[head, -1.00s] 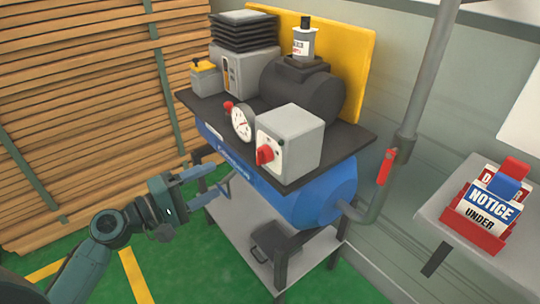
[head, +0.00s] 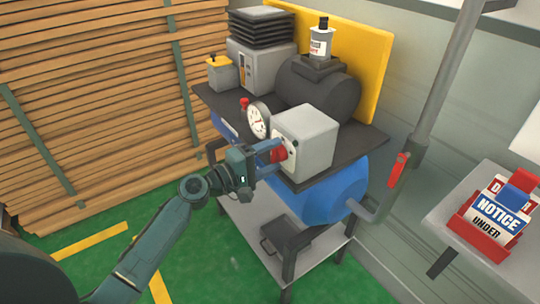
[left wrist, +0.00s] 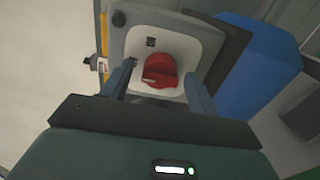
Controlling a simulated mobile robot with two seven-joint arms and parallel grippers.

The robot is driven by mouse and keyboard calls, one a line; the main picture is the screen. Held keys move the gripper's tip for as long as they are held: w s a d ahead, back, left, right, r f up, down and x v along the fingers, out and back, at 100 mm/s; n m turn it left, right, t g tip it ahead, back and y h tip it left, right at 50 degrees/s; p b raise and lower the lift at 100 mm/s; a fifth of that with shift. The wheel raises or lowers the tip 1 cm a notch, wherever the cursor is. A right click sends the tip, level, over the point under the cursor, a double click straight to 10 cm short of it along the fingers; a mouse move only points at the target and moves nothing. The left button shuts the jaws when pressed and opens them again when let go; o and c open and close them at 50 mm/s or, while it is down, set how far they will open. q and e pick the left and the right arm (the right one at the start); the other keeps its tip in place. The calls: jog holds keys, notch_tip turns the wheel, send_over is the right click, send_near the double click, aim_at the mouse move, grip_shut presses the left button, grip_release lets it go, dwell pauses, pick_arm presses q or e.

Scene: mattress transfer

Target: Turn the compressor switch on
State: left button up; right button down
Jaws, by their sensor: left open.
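The compressor has a blue tank (head: 330,192) under a dark top plate, with a grey switch box (head: 312,140) on the plate's front right corner. The red rotary switch (head: 280,153) is on the box's front face. It also shows in the left wrist view (left wrist: 159,71), on a pale panel. My left gripper (head: 272,157) is open in front of the box, with its fingers on either side of the red switch. In the left wrist view the fingers (left wrist: 158,85) stand apart with gaps to the switch. My right gripper is not in view.
A pressure gauge (head: 258,120) with a red knob stands just left of the box. A pipe with a red valve handle (head: 399,170) rises at the right. A shelf at the far right holds notice tags (head: 500,210). Green floor lies open at the left.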

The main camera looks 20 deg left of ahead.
pick_arm(q)
jog(key=c, duration=1)
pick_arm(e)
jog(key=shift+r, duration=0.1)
